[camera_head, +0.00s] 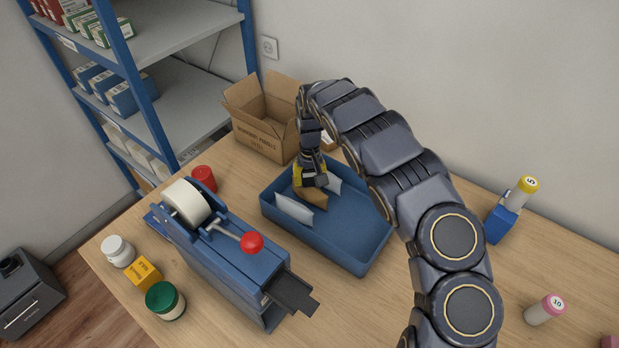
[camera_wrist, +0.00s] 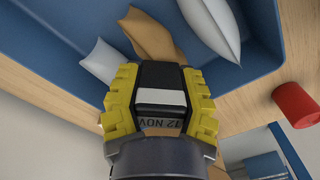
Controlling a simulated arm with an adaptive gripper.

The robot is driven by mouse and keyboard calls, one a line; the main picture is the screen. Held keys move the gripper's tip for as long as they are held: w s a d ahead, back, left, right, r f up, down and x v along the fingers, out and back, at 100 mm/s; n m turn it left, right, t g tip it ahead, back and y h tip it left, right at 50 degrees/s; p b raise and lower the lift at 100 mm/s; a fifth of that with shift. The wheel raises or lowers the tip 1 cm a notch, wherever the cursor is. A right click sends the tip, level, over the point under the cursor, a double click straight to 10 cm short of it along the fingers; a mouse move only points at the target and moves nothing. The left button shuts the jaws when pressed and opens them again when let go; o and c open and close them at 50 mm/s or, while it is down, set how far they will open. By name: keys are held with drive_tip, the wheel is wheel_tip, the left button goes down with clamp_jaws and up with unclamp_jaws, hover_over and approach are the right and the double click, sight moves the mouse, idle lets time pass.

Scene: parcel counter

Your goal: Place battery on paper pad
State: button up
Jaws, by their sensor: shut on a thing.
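My gripper (camera_head: 311,172) is over the blue tray (camera_head: 340,262), its yellow-padded fingers shut on a dark battery (camera_head: 317,182). In the wrist view the battery (camera_wrist: 161,78), black with a pale band and lettering, sits between both yellow fingers (camera_wrist: 160,108). A brown cushion-like pad (camera_head: 312,197), which looks like the paper pad, lies in the tray just below the battery. It also shows in the wrist view (camera_wrist: 146,33), partly hidden behind the battery. I cannot tell whether the battery touches it. White pillow-like pieces (camera_head: 293,210) lie on either side of the brown pad.
A cardboard box (camera_head: 262,138) stands behind the tray. A tape dispenser (camera_head: 225,255) with a red knob is to the left, near a red cylinder (camera_head: 204,179). A blue holder (camera_head: 501,224) with a yellow-capped tube stands right. The tray's front right floor is clear.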

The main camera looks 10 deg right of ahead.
drive_tip(key=shift+f, duration=0.15)
drive_tip(key=o, duration=1)
